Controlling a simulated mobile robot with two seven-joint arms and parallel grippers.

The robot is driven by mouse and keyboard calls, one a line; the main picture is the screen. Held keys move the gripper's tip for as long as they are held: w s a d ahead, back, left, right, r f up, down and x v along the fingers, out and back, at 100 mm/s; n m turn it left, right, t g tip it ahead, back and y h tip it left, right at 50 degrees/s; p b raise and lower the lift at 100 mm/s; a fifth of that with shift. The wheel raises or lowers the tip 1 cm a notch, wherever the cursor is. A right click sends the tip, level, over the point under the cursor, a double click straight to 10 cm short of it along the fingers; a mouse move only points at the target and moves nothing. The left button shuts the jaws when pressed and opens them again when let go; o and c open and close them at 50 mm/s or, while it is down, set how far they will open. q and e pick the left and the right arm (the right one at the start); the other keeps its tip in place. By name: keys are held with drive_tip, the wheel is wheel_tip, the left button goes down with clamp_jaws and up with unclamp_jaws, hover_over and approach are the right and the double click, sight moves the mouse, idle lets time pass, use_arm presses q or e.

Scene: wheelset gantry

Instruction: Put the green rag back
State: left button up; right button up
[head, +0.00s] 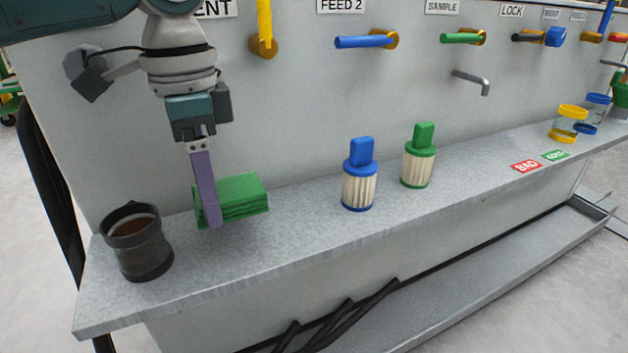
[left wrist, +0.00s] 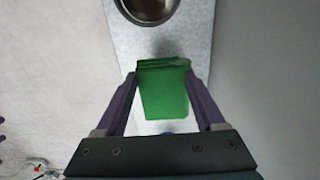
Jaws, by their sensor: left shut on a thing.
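The green rag (head: 243,192) is a folded stack on the left part of the grey shelf (head: 300,240), at or just above its surface; I cannot tell if it touches. My left gripper (head: 212,222) reaches down from above with its purple fingers at the rag. In the left wrist view the rag (left wrist: 163,92) sits between the two fingers (left wrist: 163,85), and they are shut on it at both sides. One finger hides part of the rag in the head view. My right gripper is not in view.
A dark cup (head: 140,250) with brown contents stands left of the rag. A blue filter (head: 359,180) and a green filter (head: 419,160) stand to the right. Valve handles and a small tap (head: 472,80) stick out of the wall. Yellow and blue jars (head: 568,124) stand far right.

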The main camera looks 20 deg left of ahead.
sight(220, 241)
use_arm(q)
wheel_tip(220, 241, down, 5)
drive_tip(key=b, duration=0.2)
drive_tip(key=shift+b, duration=0.35)
drive_tip(key=shift+r, duration=0.2)
drive_tip(key=shift+f, duration=0.15)
drive_tip(key=o, duration=1.4)
